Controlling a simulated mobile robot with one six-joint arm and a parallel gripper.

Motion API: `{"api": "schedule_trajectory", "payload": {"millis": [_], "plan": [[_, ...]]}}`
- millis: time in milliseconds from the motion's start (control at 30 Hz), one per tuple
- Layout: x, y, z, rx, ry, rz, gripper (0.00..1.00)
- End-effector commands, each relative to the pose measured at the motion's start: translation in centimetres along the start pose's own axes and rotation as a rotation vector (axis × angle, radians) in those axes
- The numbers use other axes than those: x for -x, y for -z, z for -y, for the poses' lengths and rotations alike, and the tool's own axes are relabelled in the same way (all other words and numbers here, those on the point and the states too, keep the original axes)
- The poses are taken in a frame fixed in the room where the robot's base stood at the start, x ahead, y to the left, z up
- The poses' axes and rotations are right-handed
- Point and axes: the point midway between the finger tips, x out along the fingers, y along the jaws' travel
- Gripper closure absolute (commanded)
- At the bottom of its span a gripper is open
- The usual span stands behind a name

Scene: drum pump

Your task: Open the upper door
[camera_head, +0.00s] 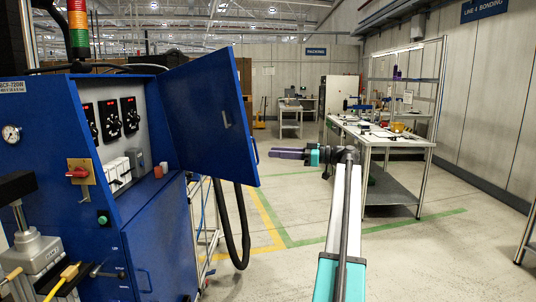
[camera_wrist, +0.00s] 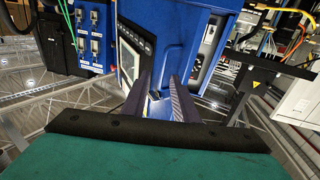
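The upper door (camera_head: 205,105) of the blue cabinet (camera_head: 50,170) stands open, swung out to the right, with a small grey handle (camera_head: 226,119) on the face I see. Behind it the control panel with black dials (camera_head: 108,120) is exposed. My gripper (camera_head: 271,153) is just right of the door's free edge, its purple fingers pointing left at it, with a small gap in the picture. In the wrist view my gripper (camera_wrist: 162,72) has its fingers apart, with a blue surface beyond them. Nothing is visibly held; I cannot tell whether a finger touches the door.
The lower door (camera_head: 163,240) is closed. A black hose (camera_head: 242,230) hangs below the upper door's edge. A workbench (camera_head: 385,135) with items stands to the right. The floor (camera_head: 290,205) between the cabinet and the workbench is clear, with yellow and green lines.

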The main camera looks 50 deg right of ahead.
Motion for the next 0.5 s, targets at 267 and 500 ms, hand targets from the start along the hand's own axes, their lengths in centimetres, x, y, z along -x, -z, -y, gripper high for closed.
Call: {"api": "schedule_trajectory", "payload": {"millis": [267,500], "plan": [[4.4,0.0,0.0,0.0,-0.001,0.0,0.74],[6.5,0.0,0.0,0.0,0.0,0.0,0.74]]}}
